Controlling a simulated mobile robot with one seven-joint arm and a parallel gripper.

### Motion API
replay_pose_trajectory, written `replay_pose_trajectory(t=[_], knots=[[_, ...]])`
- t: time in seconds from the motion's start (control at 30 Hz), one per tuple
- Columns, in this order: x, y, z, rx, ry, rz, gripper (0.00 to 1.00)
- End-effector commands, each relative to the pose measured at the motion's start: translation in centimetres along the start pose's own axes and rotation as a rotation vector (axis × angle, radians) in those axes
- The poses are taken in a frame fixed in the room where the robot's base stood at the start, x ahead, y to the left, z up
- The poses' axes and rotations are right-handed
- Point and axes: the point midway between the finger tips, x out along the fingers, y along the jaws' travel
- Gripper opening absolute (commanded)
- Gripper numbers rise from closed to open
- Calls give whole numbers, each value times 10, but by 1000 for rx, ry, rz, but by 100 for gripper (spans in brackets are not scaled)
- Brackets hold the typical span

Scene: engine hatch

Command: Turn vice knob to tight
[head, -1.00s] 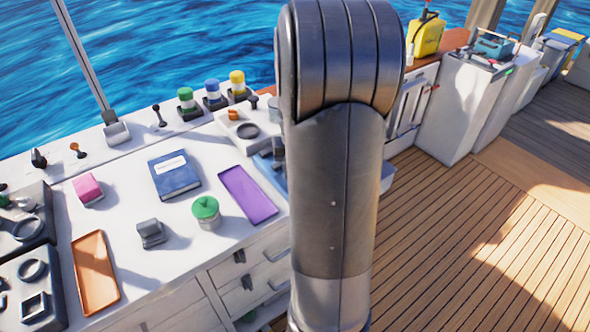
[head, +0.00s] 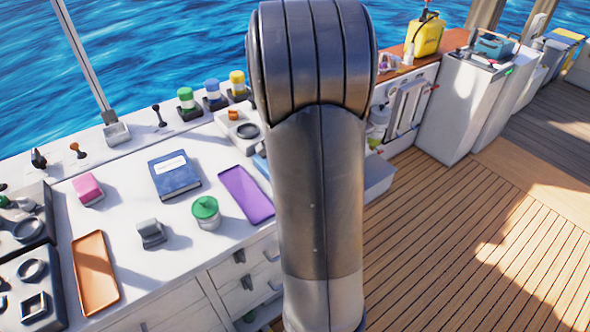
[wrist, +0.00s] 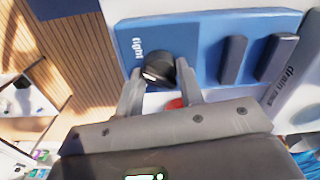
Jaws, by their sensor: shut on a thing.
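In the wrist view a dark round knob (wrist: 158,72) sits on a blue panel (wrist: 210,28). White lettering that seems to read "tight" is on the panel just left of the knob. My gripper (wrist: 160,80) has one finger on each side of the knob and is shut on it. A small red spot shows below the knob, between the fingers. In the head view my arm hides the gripper and the knob; only a sliver of blue shows beside the arm.
Two dark blue raised blocks (wrist: 255,58) stand on the panel right of the knob, near a grey piece marked "drain". In the head view the white counter (head: 125,215) holds a purple tray (head: 246,194), a blue book (head: 174,174) and a green-topped jar (head: 205,212). Wooden deck lies open at right.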

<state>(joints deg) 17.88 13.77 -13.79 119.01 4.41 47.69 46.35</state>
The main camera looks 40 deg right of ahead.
Motion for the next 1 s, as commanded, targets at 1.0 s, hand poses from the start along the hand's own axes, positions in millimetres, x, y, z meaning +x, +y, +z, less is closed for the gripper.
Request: replay_pose_trajectory(t=[1.0], knots=[[0, 0, 0, 150, 0, -1, 46]])
